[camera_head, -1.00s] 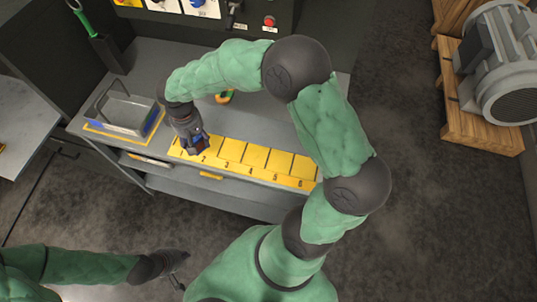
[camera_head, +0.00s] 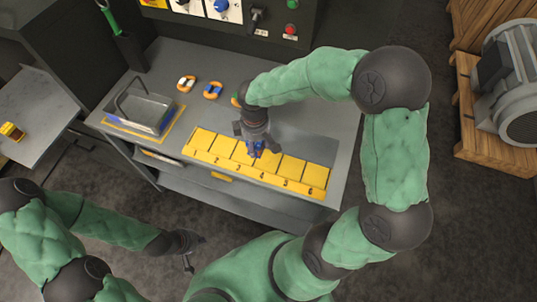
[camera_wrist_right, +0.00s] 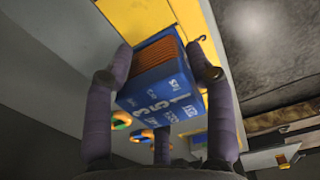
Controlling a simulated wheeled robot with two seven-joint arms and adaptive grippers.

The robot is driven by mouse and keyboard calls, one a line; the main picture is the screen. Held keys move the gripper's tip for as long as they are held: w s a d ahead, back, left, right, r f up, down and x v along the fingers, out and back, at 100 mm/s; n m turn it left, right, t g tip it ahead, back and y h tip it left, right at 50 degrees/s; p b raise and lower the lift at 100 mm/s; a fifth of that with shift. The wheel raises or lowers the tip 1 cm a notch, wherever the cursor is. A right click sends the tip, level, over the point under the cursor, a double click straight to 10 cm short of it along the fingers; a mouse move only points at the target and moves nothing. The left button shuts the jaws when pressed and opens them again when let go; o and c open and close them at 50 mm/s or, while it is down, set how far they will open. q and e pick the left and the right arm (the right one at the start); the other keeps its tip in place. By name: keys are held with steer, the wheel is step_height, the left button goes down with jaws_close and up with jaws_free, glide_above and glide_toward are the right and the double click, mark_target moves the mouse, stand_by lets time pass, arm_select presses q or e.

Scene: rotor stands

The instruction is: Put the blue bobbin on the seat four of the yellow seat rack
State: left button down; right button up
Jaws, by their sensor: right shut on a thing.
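The blue bobbin (camera_head: 257,149), with copper-coloured winding and white print, is between the fingers of my right gripper (camera_head: 254,142). The right wrist view shows the bobbin (camera_wrist_right: 160,88) clasped there, its winding facing the yellow surface. The yellow seat rack (camera_head: 205,146) is a row of numbered seats along the front of the grey bench. The bobbin is over the middle of this row, near seats three and four; the gripper hides part of the seats, and I cannot tell whether it touches. My left gripper (camera_head: 192,252) is low at the front, apart from the bench, fingers spread and empty.
A metal basket (camera_head: 146,108) stands on a yellow-edged area at the bench's left. Coloured rings, one white and orange (camera_head: 186,83) and one blue and orange (camera_head: 212,90), lie behind the rack. A control panel (camera_head: 240,14) stands at the back. A motor on a wooden crate (camera_head: 482,140) stands right.

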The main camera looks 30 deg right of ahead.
steer(key=d+f, duration=0.1)
steer(key=f, duration=0.1)
steer(key=s+d+f, duration=0.1)
steer(key=d+f, duration=0.1)
steer(key=shift+d+f+b, duration=0.1)
steer(key=shift+b, duration=0.3)
steer(key=shift+s+d+f+b, duration=0.15)
steer(key=shift+f+b, duration=0.2)
steer(key=shift+f, duration=0.6)
steer(key=shift+w+d+f+b, duration=0.1)
steer(key=shift+f+b, duration=0.2)
steer(key=shift+f, duration=0.65)
steer(key=shift+f, duration=0.1)
steer(key=o, duration=1.4)
steer(key=shift+s, duration=0.1)
steer(key=shift+r, duration=0.2)
step_height(320, 180, up, 12)
steer(key=p, duration=0.3)
steer(key=shift+f, duration=0.1)
